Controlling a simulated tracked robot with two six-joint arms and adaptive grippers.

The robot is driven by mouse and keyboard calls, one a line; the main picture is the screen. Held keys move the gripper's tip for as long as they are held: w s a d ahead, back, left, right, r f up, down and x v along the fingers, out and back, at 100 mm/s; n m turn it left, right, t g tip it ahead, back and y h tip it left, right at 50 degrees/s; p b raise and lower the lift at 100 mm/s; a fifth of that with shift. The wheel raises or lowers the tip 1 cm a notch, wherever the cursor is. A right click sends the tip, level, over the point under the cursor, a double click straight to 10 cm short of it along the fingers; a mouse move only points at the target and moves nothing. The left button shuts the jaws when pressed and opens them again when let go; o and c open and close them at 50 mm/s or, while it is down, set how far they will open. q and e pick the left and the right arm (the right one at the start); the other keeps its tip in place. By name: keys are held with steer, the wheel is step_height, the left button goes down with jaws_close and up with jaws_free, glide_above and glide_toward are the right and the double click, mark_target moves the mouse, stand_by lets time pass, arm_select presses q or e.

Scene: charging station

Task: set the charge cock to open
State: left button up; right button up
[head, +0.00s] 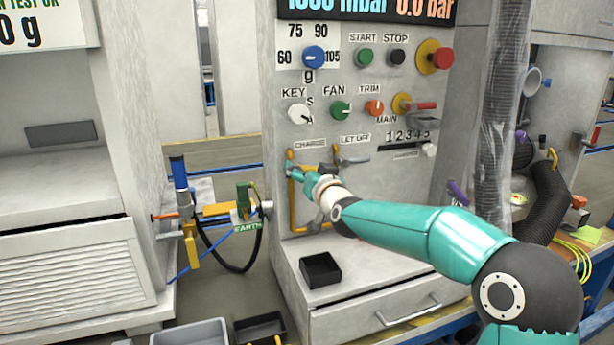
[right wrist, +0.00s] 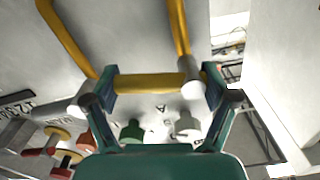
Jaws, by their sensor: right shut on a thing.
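The charge cock (head: 290,156) is on the grey panel just below the CHARGE label (head: 310,144). Its yellow part shows beside my gripper, and the rest is partly hidden by it. My right gripper (head: 298,173) reaches it from the right. In the right wrist view, the fingers of my right gripper (right wrist: 158,88) are shut on the yellow handle (right wrist: 150,83) of the cock, which lies crosswise between them. I cannot tell the cock's setting. My left gripper is not in view.
The let-off cock (head: 350,159) is close by on the right. A yellow pipe (head: 293,210) runs down the panel below the gripper. A black tray (head: 320,269) stands on the ledge below. A blue-topped tool (head: 179,174) and an EARTH cable (head: 262,248) are at the left.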

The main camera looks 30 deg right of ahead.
steer(key=m+b, duration=0.1)
steer(key=m, duration=0.1)
steer(key=f+m+b, duration=0.1)
steer(key=b, duration=0.1)
steer(key=shift+a+f+m, duration=0.15)
steer(key=shift+m, duration=0.25)
steer(key=shift+w+a+f+m+b, duration=0.1)
steer(key=shift+a+f+m+b, duration=0.2)
steer(key=shift+m+b, duration=1.15)
steer(key=shift+w+a+f+m+b, duration=0.15)
steer(key=shift+a+m+b, duration=0.35)
steer(key=shift+m, duration=2)
steer(key=shift+w+a+f+m+b, duration=0.1)
steer(key=shift+a+f+m+b, duration=0.2)
steer(key=shift+m+b, duration=1.15)
steer(key=shift+m+p, duration=0.5)
steer(key=shift+m, duration=0.1)
steer(key=o, duration=1.5)
steer(key=shift+r, duration=0.1)
steer(key=shift+s, duration=0.15)
